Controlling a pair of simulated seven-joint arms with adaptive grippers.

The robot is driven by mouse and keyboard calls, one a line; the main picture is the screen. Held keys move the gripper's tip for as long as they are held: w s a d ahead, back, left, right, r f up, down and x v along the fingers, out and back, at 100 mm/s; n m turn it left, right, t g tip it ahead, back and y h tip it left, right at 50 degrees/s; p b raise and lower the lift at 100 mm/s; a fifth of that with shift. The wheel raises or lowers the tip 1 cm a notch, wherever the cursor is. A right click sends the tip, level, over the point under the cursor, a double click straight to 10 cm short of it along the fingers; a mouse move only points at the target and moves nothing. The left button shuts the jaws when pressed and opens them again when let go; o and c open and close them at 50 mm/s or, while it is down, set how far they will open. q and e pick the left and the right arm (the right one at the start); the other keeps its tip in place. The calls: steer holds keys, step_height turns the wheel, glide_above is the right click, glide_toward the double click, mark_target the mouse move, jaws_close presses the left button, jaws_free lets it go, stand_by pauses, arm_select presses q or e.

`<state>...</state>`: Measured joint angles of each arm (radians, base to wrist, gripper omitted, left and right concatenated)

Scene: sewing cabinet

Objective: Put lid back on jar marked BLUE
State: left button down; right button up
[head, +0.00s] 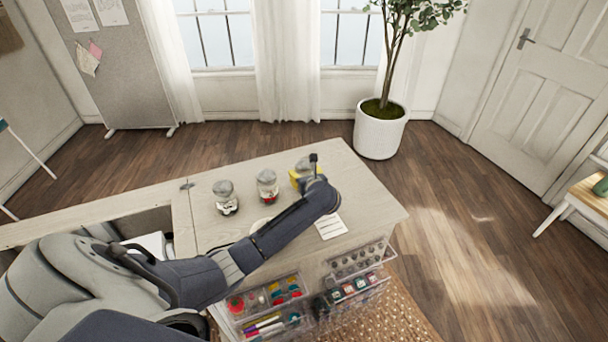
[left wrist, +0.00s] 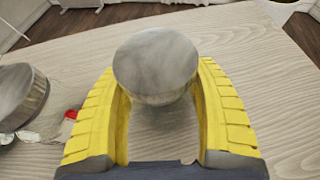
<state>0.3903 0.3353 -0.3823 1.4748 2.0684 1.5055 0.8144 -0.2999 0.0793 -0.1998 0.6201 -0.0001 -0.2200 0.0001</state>
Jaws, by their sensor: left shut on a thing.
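My left gripper (head: 296,178) is over the far right part of the cabinet top, its yellow fingers closed around a round silver lid-like piece (left wrist: 156,62). In the left wrist view (left wrist: 160,110) the fingers sit on both sides of it. The same silver piece shows above the fingers in the head view (head: 304,163). I cannot tell whether a jar is under it, and no BLUE marking is visible. A silver-topped jar with a red mark (head: 268,186) stands to the left; its top is in the left wrist view (left wrist: 22,92). Another silver-topped jar with black and white markings (head: 226,198) stands further left.
A lined white paper (head: 330,226) lies on the cabinet top (head: 375,212). A white round thing (head: 260,225) is partly hidden by my arm. Open clear drawers (head: 355,290) with sewing supplies stick out in front. The right end of the top is clear.

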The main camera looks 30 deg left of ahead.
arm_select(q)
steer(key=shift+f, duration=0.1)
steer(key=shift+c, duration=1.5)
jaws_free()
steer(key=v, duration=1.2)
